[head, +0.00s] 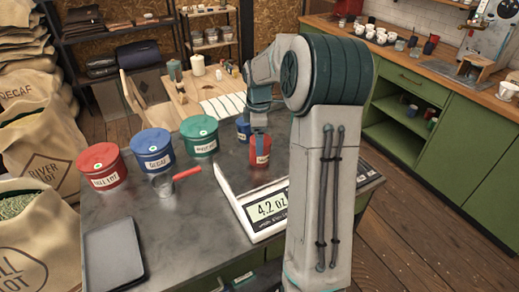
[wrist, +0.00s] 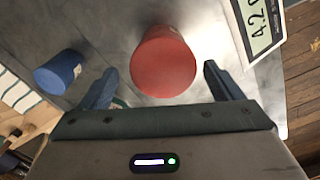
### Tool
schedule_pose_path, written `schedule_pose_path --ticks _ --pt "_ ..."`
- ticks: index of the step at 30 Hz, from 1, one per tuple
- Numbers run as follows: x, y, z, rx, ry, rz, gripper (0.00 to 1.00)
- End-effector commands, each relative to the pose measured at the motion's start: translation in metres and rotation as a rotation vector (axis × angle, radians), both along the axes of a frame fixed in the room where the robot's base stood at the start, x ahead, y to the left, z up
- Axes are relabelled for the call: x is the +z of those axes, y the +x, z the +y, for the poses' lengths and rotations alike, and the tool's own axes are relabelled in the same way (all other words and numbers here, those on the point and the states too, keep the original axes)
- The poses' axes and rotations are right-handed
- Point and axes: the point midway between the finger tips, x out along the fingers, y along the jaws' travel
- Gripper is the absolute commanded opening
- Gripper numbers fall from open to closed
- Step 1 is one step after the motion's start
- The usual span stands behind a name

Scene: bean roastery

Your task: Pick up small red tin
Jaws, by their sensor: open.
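The small red tin (head: 260,150) stands on the grey table behind the scale, with a pale label on its front. In the wrist view the red tin (wrist: 163,62) shows as a plain red round shape ahead of my gripper (wrist: 157,76). Its two fingers are spread, one on either side of the tin's near part, with gaps on both sides. In the head view my gripper (head: 260,134) is just above and behind the tin, partly hidden by my arm.
A small blue tin (head: 242,128) stands close by and shows left in the wrist view (wrist: 61,72). The scale (head: 226,187) reads 4.2 oz. Large red (head: 102,168), blue (head: 152,152) and green (head: 199,137) tins, a red-handled scoop (head: 186,173) and a dark tray (head: 113,251) occupy the table's left.

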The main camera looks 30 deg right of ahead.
Motion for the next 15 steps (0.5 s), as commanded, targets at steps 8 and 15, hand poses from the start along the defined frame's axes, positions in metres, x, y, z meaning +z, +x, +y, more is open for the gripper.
schedule_pose_path --ticks 8,15 --pt "-0.024 -0.004 -0.001 0.000 0.002 0.005 0.86" --pt "-0.055 -0.004 -0.002 0.000 0.001 0.002 0.86"
